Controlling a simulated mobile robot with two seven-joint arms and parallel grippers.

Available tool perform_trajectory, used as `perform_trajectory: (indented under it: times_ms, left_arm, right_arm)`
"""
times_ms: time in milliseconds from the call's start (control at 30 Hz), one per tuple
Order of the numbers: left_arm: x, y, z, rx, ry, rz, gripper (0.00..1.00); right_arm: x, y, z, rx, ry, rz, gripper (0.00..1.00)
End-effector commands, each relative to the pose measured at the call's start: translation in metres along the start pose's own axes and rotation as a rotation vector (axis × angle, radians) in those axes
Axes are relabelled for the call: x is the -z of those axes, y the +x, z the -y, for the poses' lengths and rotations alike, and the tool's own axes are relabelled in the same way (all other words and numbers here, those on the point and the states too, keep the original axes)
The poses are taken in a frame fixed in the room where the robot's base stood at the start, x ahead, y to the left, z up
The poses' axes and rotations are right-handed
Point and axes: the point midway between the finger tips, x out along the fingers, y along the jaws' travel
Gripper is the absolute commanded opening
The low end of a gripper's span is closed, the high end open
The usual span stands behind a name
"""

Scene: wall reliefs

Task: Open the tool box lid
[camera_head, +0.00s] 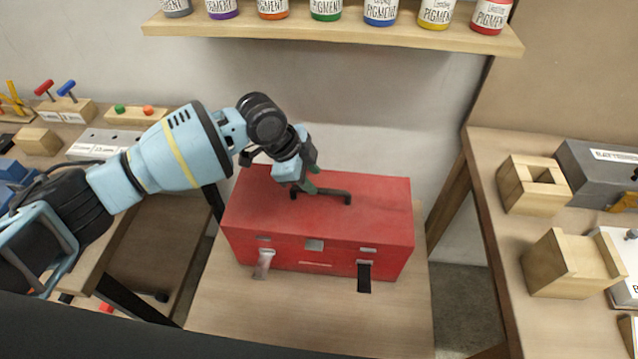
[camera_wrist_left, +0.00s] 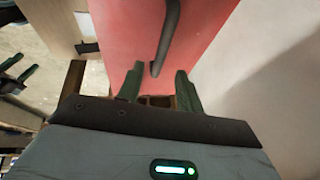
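The red tool box (camera_head: 315,215) stands on a light wooden table, and its lid looks closed. A black handle (camera_head: 335,194) lies on top of the lid. On the front, a silver left latch (camera_head: 263,264) and a dark right latch (camera_head: 364,277) hang down. My left gripper (camera_head: 306,184) is over the lid at the handle's left end, partly hiding it. In the left wrist view, the two green fingers (camera_wrist_left: 159,80) are apart, with one end of the handle (camera_wrist_left: 168,35) near the gap between their tips. Contact cannot be told. My right gripper is not in view.
A shelf (camera_head: 330,32) with several pigment jars hangs on the wall above the box. A right-hand table (camera_head: 500,180) holds wooden blocks and a grey box (camera_head: 600,175). A left-hand bench (camera_head: 85,150) holds small tools. Bare table (camera_head: 310,305) lies before the box.

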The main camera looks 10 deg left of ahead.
Motion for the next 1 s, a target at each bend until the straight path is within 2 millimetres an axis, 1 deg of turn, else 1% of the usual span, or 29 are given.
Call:
perform_trajectory:
  times_ms: [33,100,200,300,433,667,767,933,967,1000]
  left_arm:
    - [0.000,0.011,-0.001,-0.004,-0.001,0.001,0.36]
    - [0.000,0.020,-0.001,-0.002,-0.001,0.001,0.36]
    - [0.000,0.033,-0.001,-0.002,-0.001,0.000,0.36]
    - [0.000,0.041,0.000,-0.001,-0.001,0.001,0.36]
    - [0.000,0.045,0.000,0.001,-0.001,0.000,0.36]
    - [0.000,0.046,0.000,0.001,0.000,0.000,0.36]
    - [0.000,0.046,0.000,0.001,0.000,0.000,0.26]
    - [0.000,0.046,0.000,0.001,-0.001,0.000,0.03]
    - [0.000,0.046,0.000,0.001,-0.001,0.000,0.00]
    - [0.000,0.046,0.000,0.001,-0.001,0.000,0.00]
  right_arm:
    - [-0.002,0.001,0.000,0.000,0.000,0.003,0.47]
    - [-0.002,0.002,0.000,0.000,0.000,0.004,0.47]
    - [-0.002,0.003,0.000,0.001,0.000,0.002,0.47]
    - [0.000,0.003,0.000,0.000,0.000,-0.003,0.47]
    - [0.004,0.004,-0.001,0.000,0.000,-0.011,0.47]
    - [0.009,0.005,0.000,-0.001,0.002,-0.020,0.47]
    - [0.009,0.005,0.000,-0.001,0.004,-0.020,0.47]
    - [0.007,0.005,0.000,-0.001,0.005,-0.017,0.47]
    - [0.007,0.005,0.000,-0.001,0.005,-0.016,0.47]
    - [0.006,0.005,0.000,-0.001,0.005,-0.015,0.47]
